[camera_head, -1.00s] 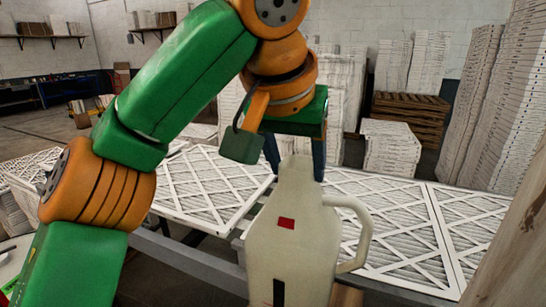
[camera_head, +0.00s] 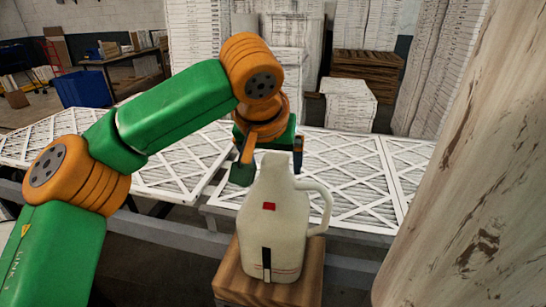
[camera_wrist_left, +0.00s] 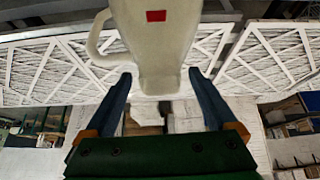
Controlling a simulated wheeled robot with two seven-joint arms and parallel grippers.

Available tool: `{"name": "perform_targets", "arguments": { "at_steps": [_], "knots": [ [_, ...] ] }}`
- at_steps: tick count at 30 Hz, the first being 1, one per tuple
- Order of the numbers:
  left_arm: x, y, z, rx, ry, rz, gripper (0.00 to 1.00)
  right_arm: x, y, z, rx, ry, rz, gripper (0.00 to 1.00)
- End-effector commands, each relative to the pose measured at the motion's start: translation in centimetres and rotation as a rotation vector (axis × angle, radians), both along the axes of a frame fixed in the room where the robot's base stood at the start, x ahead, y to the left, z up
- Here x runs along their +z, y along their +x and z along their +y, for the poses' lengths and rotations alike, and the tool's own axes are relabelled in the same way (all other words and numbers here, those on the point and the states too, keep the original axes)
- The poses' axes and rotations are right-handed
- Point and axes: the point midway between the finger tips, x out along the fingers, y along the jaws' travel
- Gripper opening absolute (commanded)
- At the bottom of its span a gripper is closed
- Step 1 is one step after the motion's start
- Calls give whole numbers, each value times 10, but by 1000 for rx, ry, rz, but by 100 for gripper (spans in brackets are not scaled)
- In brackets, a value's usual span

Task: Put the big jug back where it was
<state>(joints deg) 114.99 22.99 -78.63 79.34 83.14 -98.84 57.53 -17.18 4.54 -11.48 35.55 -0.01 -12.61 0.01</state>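The big cream jug (camera_head: 272,225) has a red square and a dark stripe on its front and a handle on its right. It appears upright on a wooden block (camera_head: 230,275). My left gripper (camera_head: 278,158) is behind the jug's neck in the head view, with one blue finger just right of the neck. In the left wrist view, the jug (camera_wrist_left: 160,45) lies between the two fingers of the gripper (camera_wrist_left: 161,76). They look spread, with thin gaps beside the neck, though tip contact is hard to judge. My right gripper is not in view.
A row of white-framed filters (camera_head: 340,165) lies on a table behind the jug. A large wooden surface (camera_head: 450,180) fills the right side, close by. Stacks of filters (camera_head: 348,105) and a brown pallet (camera_head: 366,70) stand farther back.

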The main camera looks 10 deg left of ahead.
Motion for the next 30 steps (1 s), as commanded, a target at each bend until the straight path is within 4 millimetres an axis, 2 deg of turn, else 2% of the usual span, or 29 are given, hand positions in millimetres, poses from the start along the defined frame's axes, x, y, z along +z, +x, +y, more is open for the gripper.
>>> {"name": "perform_targets", "arguments": {
  "at_steps": [8, 10, 13, 16, 21, 24, 30],
  "knots": [
    [1, 0, 0, 0, 0, -1, 93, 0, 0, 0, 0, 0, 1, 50],
    [7, -3, -1, -1, -2, -4, 93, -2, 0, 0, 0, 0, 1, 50],
    [25, -14, -1, -1, -3, -5, 93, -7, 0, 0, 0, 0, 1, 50],
    [51, -30, -2, -1, -2, -5, 93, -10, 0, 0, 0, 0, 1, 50],
    [91, -51, -1, 0, 0, -4, 93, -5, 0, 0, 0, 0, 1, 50],
    [102, -58, -1, 1, 0, -2, 93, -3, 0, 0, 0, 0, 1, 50],
    [105, -61, -1, 0, 1, 0, 93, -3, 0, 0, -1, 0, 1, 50]
  ]
}}
